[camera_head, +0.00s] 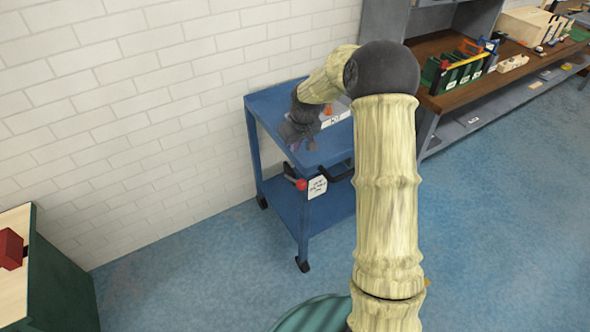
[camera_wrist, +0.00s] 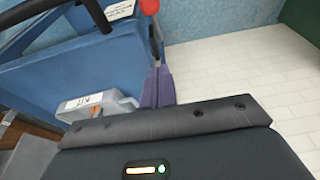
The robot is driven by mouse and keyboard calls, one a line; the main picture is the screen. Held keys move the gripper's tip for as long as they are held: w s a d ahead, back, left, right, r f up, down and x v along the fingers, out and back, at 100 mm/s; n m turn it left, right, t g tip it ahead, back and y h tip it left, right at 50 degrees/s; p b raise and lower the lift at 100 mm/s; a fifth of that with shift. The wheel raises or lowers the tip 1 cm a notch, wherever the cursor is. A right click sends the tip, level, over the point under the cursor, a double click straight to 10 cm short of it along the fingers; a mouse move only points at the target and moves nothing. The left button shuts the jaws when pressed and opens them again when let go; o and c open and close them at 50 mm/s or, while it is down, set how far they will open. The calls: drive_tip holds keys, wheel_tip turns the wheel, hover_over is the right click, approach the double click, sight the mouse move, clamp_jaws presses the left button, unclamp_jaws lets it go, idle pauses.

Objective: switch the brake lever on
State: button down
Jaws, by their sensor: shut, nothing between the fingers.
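The brake lever has a red knob (camera_head: 301,184) on a dark arm and sits at the near corner of the blue cart (camera_head: 330,153), beside a white label (camera_head: 317,187). In the wrist view the red knob (camera_wrist: 149,6) is at the top edge, with its shaft running down toward my fingers. My gripper (camera_head: 293,147) is over the cart's top near that corner, above the knob. Its purple fingers (camera_wrist: 158,72) are shut together and empty in the wrist view. Whether the fingertips touch the lever's shaft, I cannot tell.
A grey tray with a labelled front (camera_head: 335,115) stands on the cart behind my gripper. A brick wall (camera_head: 150,110) is behind. A workbench (camera_head: 450,95) with green bins is at the right. A green cabinet (camera_head: 60,285) is at lower left.

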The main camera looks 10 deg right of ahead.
hover_over(293, 179)
drive_tip(key=x, duration=0.3)
drive_tip(key=s+x, duration=0.1)
drive_tip(key=x, duration=0.5)
drive_tip(key=shift+s+d+f, duration=0.25)
drive_tip(key=shift+f, duration=0.1)
drive_tip(key=f, duration=0.1)
drive_tip(key=s+f, duration=0.1)
drive_tip(key=f, duration=0.1)
drive_tip(key=shift+s+d+f+p, duration=0.35)
drive_tip(key=shift+s+p, duration=0.05)
drive_tip(key=shift+a+f, duration=0.1)
drive_tip(key=shift+a, duration=0.05)
drive_tip(key=shift+f+b, duration=0.1)
drive_tip(key=shift+b, duration=0.2)
